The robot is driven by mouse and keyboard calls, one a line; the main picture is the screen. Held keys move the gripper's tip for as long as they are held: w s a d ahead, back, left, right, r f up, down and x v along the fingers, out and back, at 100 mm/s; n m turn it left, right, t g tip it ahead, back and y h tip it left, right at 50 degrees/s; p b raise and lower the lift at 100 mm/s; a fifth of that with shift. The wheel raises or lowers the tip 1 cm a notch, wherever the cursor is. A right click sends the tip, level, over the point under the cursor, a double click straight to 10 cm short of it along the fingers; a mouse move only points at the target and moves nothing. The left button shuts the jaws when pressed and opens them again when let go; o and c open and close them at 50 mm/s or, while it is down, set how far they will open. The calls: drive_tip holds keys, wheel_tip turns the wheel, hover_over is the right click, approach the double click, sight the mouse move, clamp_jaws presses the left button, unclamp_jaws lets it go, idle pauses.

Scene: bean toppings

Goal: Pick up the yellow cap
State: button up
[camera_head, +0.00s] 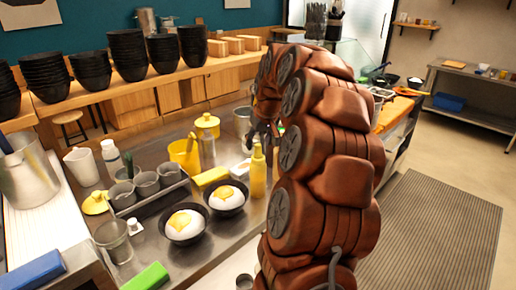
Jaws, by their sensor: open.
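A yellow cap-like lid (96,203) with a small knob lies on the steel counter (215,245) at the left, beside a dark caddy. A yellow lidded pot (207,125) stands farther back near the middle. I cannot tell for certain which of these yellow pieces is the cap. My gripper (262,135) hangs over the counter behind the yellow squeeze bottle, well to the right of the lid. It is open; its fingers are small and partly hidden by my arm, and nothing shows clearly between them.
A yellow squeeze bottle (257,172) stands close to my gripper. Two dark bowls with white and yellow food, one of them nearer (183,240), sit mid-counter. A caddy (150,202) holds grey cups. A yellow jug (184,155) stands behind. Stacked black bowls (127,55) line the back shelf.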

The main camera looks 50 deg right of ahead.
sight(258, 145)
drive_tip(key=shift+x, duration=1.1)
drive_tip(key=c, duration=0.8)
drive_tip(key=shift+r+b, duration=1.15)
drive_tip(key=shift+r, duration=3.6)
